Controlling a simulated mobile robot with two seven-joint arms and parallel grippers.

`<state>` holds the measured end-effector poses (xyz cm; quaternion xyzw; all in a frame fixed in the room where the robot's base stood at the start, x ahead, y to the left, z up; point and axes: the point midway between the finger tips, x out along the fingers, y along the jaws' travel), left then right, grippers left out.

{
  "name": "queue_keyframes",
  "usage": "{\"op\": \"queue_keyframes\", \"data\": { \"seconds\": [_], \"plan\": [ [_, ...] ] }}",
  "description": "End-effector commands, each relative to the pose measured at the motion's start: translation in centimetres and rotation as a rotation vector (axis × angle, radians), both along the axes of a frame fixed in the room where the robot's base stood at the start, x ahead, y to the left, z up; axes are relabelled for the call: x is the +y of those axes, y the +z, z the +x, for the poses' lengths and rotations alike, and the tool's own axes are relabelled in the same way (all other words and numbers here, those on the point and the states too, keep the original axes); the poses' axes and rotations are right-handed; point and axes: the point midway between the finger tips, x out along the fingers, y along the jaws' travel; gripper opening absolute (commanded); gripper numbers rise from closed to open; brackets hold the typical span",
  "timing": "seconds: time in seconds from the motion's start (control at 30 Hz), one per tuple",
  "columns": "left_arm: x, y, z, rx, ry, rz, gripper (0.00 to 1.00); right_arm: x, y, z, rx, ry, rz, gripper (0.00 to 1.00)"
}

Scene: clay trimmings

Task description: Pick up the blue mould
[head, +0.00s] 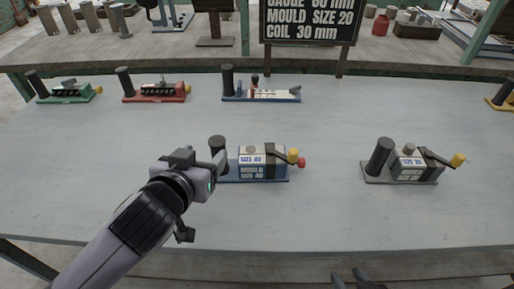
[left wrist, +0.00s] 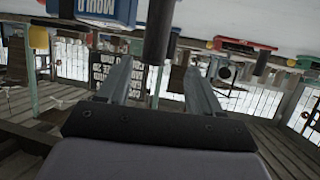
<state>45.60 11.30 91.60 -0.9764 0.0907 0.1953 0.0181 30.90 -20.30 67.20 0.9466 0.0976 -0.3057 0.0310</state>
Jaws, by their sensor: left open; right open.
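A blue mould (head: 262,168), labelled size 40, sits on the table's middle, with a dark upright cylinder handle (head: 218,147) at its left end and red and yellow knobs at its right. My left gripper (head: 212,178) is just left of and in front of this handle. In the left wrist view its two fingers (left wrist: 158,78) are spread and empty, with the dark handle (left wrist: 160,28) beyond the tips and the blue mould (left wrist: 122,12) at the top. I cannot tell whether they touch. My right gripper (head: 352,280) shows only its spread tips at the bottom edge.
A grey mould (head: 400,175) stands to the right. Green (head: 70,96), red (head: 157,96) and another blue-based device (head: 262,97) line the back. A sign (head: 310,20) stands behind. The table's front strip is clear.

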Motion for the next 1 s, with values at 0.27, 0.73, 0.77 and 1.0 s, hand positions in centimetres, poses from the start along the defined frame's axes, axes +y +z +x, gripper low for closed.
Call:
{"op": "queue_keyframes", "data": {
  "seconds": [0.27, 0.73, 0.77, 1.0],
  "plan": [
    [-0.4, -0.8, 1.8, 0.0, 0.001, 0.001, 0.65, 0.0, -0.6, -0.7, 0.019, 0.0, 0.0, 0.48],
    [-2.0, -2.7, 6.0, 0.0, -0.001, 0.001, 0.65, 0.1, -0.8, -0.7, 0.022, 0.002, 0.0, 0.48],
    [-2.0, -2.7, 6.1, 0.0, -0.001, 0.001, 0.65, 0.1, -0.8, -0.7, 0.021, 0.002, 0.001, 0.48],
    [-2.1, -2.8, 6.3, 0.0, -0.001, 0.0, 0.65, 0.1, -0.6, -0.6, 0.017, 0.002, 0.001, 0.48]
  ]
}}
